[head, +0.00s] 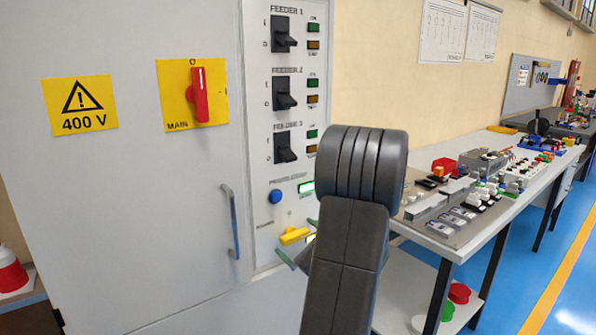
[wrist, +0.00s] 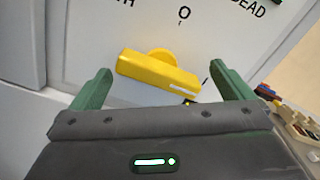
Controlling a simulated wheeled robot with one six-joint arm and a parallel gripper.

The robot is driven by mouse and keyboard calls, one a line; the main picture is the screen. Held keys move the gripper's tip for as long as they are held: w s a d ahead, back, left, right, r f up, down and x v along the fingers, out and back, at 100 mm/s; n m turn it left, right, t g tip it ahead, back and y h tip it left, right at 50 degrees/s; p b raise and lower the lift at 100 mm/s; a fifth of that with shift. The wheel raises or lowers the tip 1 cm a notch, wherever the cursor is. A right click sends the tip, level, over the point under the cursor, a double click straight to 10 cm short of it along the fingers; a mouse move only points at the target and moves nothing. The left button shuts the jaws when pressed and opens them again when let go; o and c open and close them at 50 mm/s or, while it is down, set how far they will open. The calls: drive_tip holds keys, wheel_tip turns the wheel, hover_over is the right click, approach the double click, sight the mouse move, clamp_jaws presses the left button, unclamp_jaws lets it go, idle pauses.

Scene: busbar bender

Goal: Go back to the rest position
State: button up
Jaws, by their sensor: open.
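My gripper (wrist: 160,72) is open, with one green finger on each side of a yellow rotary handle (wrist: 158,75). Clear gaps show between the handle and both fingers, and nothing is held. The handle lies slanted on the cabinet's panel, its white-marked end at the lower right. In the head view the yellow handle (head: 294,236) sits low on the panel, and the green fingers of my gripper (head: 298,240) are beside it. My dark arm hides part of the panel there.
The grey cabinet (head: 130,200) carries a red main switch (head: 201,95), black feeder switches (head: 284,94), a blue button (head: 275,197) and a protruding door handle (head: 232,222). A workbench (head: 440,240) with many parts stands to the right. Blue floor (head: 520,270) is clear beyond it.

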drive_tip(key=v, duration=1.3)
drive_tip(key=shift+s, duration=0.2)
drive_tip(key=shift+d, duration=0.15)
